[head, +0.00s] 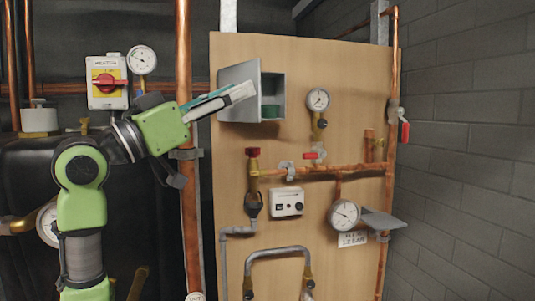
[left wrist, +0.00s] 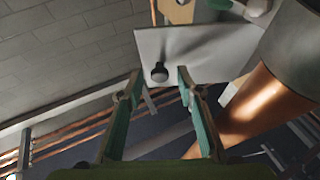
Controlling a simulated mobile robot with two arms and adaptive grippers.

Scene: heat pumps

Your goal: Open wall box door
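The wall box (head: 283,92) is a small grey metal box on the wooden panel. Its grey door (head: 240,74) stands partly open, and a green object (head: 270,111) shows inside. My left gripper (head: 248,90) is in front of the door's outer face. In the left wrist view, its two green fingers (left wrist: 158,80) are spread apart, with nothing held between them. A dark round knob (left wrist: 159,72) on the pale door face (left wrist: 195,52) appears in the gap between the fingertips. I cannot tell whether a finger touches the door. My right gripper is not in view.
A vertical copper pipe (head: 184,60) runs just left of the box, close to my left arm. A gauge (head: 318,99) is to the right, and pipes with a red-handled valve (head: 252,152) are below. A red rotary switch (head: 106,83) is at the left.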

